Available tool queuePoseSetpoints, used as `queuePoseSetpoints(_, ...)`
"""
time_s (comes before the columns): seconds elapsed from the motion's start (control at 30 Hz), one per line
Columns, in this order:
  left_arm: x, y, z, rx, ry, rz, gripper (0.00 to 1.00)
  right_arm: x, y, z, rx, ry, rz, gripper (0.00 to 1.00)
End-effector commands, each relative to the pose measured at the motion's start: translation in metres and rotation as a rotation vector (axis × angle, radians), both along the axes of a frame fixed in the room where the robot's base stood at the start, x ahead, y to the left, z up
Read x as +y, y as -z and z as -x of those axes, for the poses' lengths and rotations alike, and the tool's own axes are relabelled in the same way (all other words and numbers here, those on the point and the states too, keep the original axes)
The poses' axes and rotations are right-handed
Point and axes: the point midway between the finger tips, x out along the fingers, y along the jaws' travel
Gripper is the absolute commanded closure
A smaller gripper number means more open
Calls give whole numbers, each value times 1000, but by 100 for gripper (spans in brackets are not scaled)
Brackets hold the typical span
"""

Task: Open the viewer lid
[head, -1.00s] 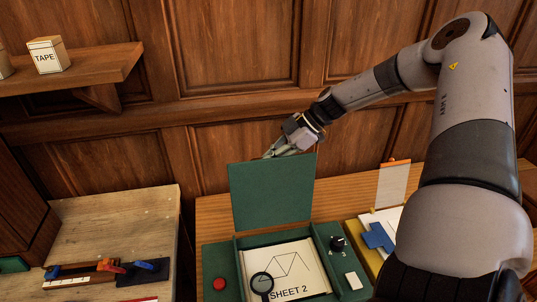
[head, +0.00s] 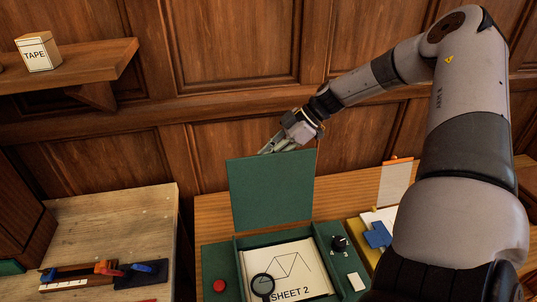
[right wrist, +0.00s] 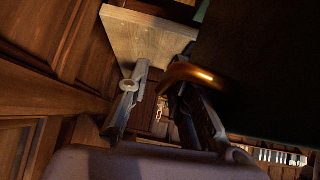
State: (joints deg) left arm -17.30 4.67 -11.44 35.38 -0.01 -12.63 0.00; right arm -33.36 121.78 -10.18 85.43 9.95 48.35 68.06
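The viewer is a green box with its green lid (head: 271,192) standing raised, roughly upright, at the back. Its open inside shows a white sheet (head: 305,263) marked SHEET 2 with a zigzag drawing, and a round magnifier (head: 262,284) over it. My right gripper (head: 265,150) is just behind the lid's top edge. In the right wrist view its two fingers (right wrist: 158,84) are apart with nothing clasped between them. A brass-coloured curved bar (right wrist: 192,74) lies close by the right-hand finger, beside the dark lid panel; contact cannot be told. My left gripper is not in view.
The viewer's frame carries a red button (head: 219,286), a black knob (head: 339,243) and a white switch (head: 356,281). A yellow tray with a blue piece (head: 378,235) is right of it. A shelf with a TAPE box (head: 38,52) is upper left. A wooden panelled wall stands behind.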

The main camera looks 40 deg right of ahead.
Motion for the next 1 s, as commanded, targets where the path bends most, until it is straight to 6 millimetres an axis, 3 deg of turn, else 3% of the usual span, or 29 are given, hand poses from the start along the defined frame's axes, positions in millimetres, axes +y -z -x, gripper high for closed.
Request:
queuePoseSetpoints(0.47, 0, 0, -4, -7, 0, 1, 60, -2, -2, 4, 5, -6, 1, 82)
queuePoseSetpoints(1.0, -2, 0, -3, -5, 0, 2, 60, -56, -68, 42, 1, -3, 2, 82)
